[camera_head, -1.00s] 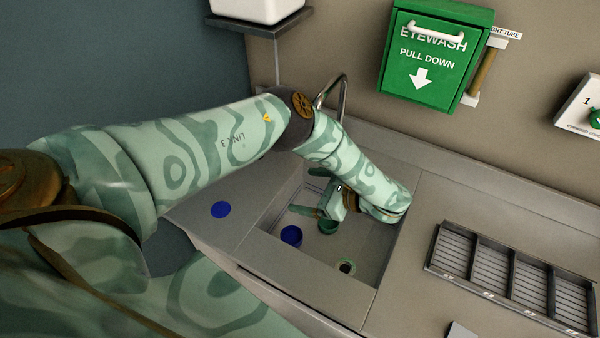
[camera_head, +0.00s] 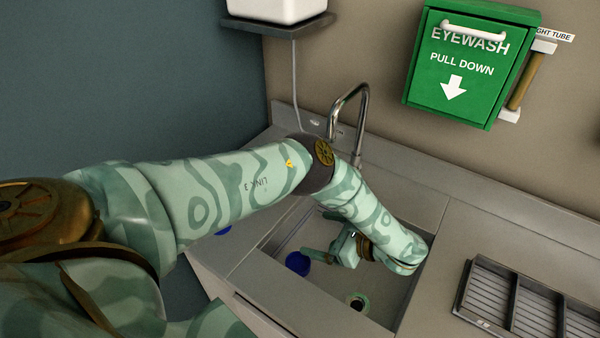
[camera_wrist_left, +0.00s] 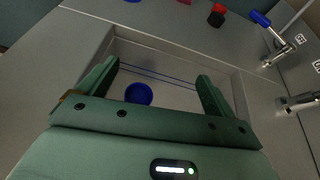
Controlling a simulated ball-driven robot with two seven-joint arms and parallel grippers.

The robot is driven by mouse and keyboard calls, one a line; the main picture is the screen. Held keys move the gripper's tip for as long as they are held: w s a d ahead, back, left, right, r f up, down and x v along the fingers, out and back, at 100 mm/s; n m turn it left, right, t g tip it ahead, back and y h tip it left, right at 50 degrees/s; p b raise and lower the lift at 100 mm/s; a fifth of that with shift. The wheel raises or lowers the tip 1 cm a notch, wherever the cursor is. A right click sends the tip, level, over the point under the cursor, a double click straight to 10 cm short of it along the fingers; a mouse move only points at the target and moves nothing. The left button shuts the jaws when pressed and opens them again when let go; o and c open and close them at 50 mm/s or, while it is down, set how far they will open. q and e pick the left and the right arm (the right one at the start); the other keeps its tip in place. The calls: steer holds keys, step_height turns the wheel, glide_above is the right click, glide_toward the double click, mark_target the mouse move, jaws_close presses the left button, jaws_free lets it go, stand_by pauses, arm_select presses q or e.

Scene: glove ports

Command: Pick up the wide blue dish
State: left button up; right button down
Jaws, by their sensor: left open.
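A round, deep-blue dish (camera_head: 298,262) lies in the sink basin, and one like it shows between the fingers in the left wrist view (camera_wrist_left: 138,94), nearer the left finger. A second blue round piece (camera_head: 223,231) lies on the counter left of the sink, mostly hidden by my arm. I cannot tell which is wider. My left gripper (camera_head: 322,238) reaches into the sink beside the dish. In the left wrist view its fingers (camera_wrist_left: 158,72) are wide apart with nothing held. My right gripper is not in view.
The sink rim (camera_head: 268,302) bounds the basin.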

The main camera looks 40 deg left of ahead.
arm_select(q)
steer(key=b, duration=1)
glide_toward(288, 259)
steer(key=shift+w+d+f+m+g, duration=0.15)
steer(key=shift+w+m+g, duration=0.15)
steer(key=shift+w, duration=0.3)
steer(key=shift+f, duration=0.15)
steer(key=x, duration=0.2)
steer(key=b+x, duration=0.1)
steer(key=x, duration=0.2)
steer(key=s+x, duration=0.1)
steer(key=x, duration=0.1)
steer(key=shift+a+r, duration=0.25)
steer(key=shift+a, duration=0.05)
steer(key=c, duration=1.1)
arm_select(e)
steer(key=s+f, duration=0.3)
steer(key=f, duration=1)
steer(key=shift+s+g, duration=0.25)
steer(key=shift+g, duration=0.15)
